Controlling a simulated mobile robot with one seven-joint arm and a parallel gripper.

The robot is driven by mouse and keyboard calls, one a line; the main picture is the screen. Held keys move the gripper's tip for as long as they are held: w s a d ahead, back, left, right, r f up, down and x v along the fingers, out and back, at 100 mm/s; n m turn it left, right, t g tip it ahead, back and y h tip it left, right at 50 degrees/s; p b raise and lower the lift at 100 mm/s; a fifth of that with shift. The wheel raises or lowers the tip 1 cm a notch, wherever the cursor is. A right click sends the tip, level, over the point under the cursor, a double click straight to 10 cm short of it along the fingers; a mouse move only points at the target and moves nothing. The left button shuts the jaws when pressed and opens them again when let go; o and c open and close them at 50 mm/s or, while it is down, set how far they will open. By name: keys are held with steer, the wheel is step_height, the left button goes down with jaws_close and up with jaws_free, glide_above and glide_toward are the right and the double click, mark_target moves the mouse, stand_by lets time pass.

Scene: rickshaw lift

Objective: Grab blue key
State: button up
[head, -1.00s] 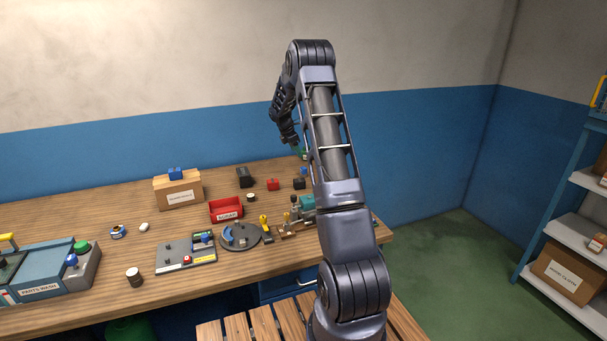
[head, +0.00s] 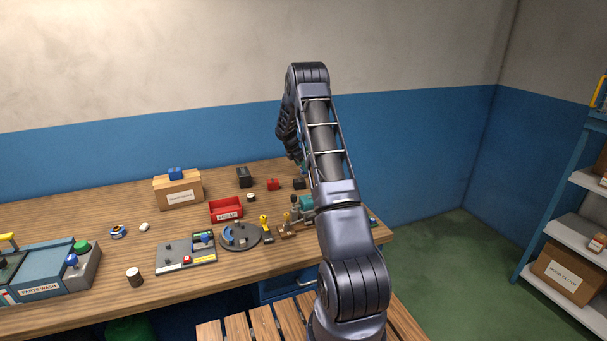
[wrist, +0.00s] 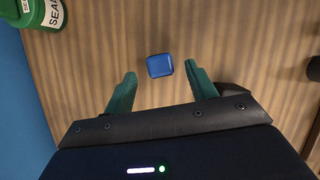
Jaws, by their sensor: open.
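The blue key (wrist: 159,65) is a small rounded blue block lying on the wooden bench in the wrist view. My gripper (wrist: 160,71) is open, with one green finger on each side of the key's near side. The key is just ahead of the gap between the fingertips and is not held. No contact shows. In the head view my arm hides the key, and the gripper is mostly hidden behind the arm.
A green container marked SEAL (wrist: 40,12) stands left of the key. A dark object (wrist: 313,68) is at the right edge. In the head view, a red bin (head: 226,211), a carton (head: 178,190) and several small parts lie left of my arm.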

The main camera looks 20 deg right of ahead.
steer(key=x, duration=0.4)
steer(key=shift+f, duration=0.2)
steer(key=shift+c, duration=0.5)
steer(key=c, duration=1)
steer(key=shift+o, duration=0.2)
steer(key=shift+r, duration=0.1)
